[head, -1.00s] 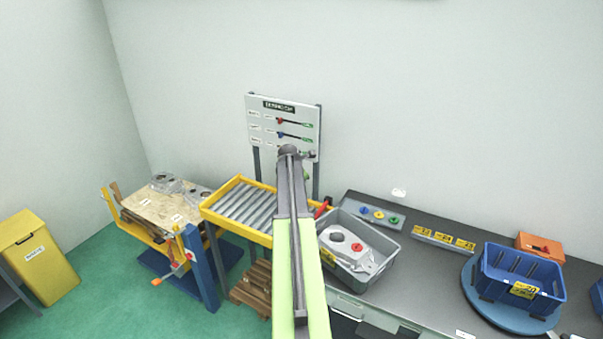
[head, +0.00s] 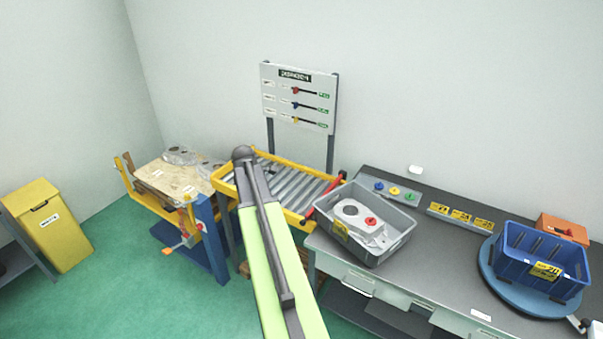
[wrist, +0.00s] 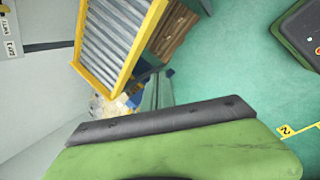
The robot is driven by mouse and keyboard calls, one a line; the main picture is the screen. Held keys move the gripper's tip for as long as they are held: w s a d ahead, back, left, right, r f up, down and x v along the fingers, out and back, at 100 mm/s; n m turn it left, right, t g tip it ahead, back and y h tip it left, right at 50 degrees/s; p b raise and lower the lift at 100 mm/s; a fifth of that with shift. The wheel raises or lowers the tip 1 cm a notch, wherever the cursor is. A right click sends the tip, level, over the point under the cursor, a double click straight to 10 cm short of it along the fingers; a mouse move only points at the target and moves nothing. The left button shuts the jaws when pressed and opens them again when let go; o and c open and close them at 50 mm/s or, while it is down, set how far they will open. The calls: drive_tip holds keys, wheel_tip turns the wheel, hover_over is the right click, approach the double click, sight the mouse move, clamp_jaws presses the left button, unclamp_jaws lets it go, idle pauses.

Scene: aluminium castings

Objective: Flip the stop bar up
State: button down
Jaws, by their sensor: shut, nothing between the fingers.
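The stop bar (head: 326,193) is a red bar across the right end of the yellow-framed roller conveyor (head: 222,185), next to the grey tote. It lies low, near the height of the frame, and its exact tilt is hard to tell. In the wrist view the conveyor (wrist: 120,35) shows at upper left, and I cannot make out the red bar there. My green arm crosses the front of the conveyor in the head view, its dark joint over the conveyor's back left corner. My gripper's fingers do not show in either view.
The grey tote (head: 392,247) with a casting stands on the bench (head: 440,270) just right of the stop bar. A dispatch board (head: 298,98) stands behind the conveyor. A wooden-topped stand (head: 172,178) is at left. A blue crate (head: 520,290) sits far right.

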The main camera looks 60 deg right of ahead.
drive_tip(key=w+a+f+m+y+b, duration=0.1)
drive_tip(key=a+f+m+b, duration=0.15)
drive_tip(key=a+f, duration=0.6)
drive_tip(key=w+a+f+m+y+b, duration=0.1)
drive_tip(key=w+a+f+b, duration=0.2)
drive_tip(key=a, duration=1)
drive_tip(key=s+a+f+m+g+b, duration=0.1)
drive_tip(key=s+a+f+m+b, duration=0.1)
drive_tip(key=a, duration=0.7)
drive_tip(key=s+a+f+m+y+b, duration=0.1)
drive_tip(key=s+a+f+m+b, duration=0.1)
drive_tip(key=a, duration=0.7)
drive_tip(key=s+a+f+m+g+y+b, duration=0.1)
drive_tip(key=s+a+f+b, duration=0.3)
drive_tip(key=a, duration=0.5)
drive_tip(key=shift+s+f+m+g+b, duration=0.25)
drive_tip(key=shift+f+m+b, duration=0.2)
drive_tip(key=shift+m+b, duration=0.3)
